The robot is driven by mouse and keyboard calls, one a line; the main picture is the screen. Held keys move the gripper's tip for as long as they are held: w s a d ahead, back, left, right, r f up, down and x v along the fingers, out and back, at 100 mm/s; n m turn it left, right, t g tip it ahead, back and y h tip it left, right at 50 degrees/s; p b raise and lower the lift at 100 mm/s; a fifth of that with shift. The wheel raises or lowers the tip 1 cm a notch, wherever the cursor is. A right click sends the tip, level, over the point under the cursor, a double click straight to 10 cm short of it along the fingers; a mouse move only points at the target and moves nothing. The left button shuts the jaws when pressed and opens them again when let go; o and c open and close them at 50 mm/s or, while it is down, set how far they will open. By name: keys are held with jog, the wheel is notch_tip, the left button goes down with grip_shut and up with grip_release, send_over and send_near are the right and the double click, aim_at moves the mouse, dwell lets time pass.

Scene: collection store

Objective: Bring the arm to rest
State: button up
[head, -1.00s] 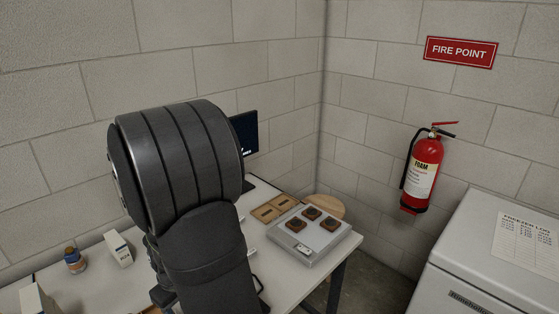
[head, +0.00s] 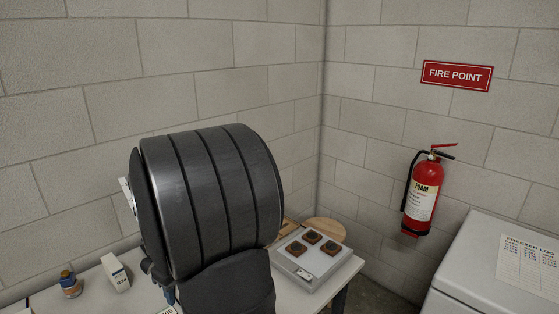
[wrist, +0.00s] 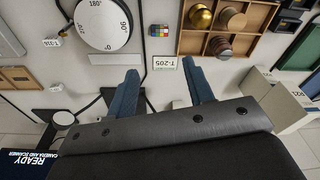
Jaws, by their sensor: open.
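In the wrist view my gripper (wrist: 163,88) shows two blue fingers spread apart with nothing between them. It is open and empty above the white bench (wrist: 75,72). In the head view my dark arm fills the lower middle and hides the gripper and part of the bench.
A round degree dial (wrist: 103,22), a wooden compartment tray (wrist: 249,44) with round pieces and a T-205 label (wrist: 165,62) lie near the fingers. A grey unit (head: 312,266), a white carton (head: 116,272) and a small jar (head: 70,284) stand on the bench. A screen (wrist: 35,165) shows READY.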

jog(key=w+a+n, duration=0.2)
jog(key=w+a, duration=0.4)
jog(key=a, duration=0.5)
jog(key=shift+w+a+r, duration=0.3)
jog(key=shift+w+r, duration=0.05)
jog(key=s+d+f+m, duration=0.1)
jog(key=s+d, duration=0.4)
jog(key=d, duration=0.3)
jog(key=s+d+f+m, duration=0.2)
jog(key=s+d, duration=0.4)
jog(key=d, duration=0.2)
jog(key=shift+d+f, duration=0.15)
jog(key=shift+d, duration=0.2)
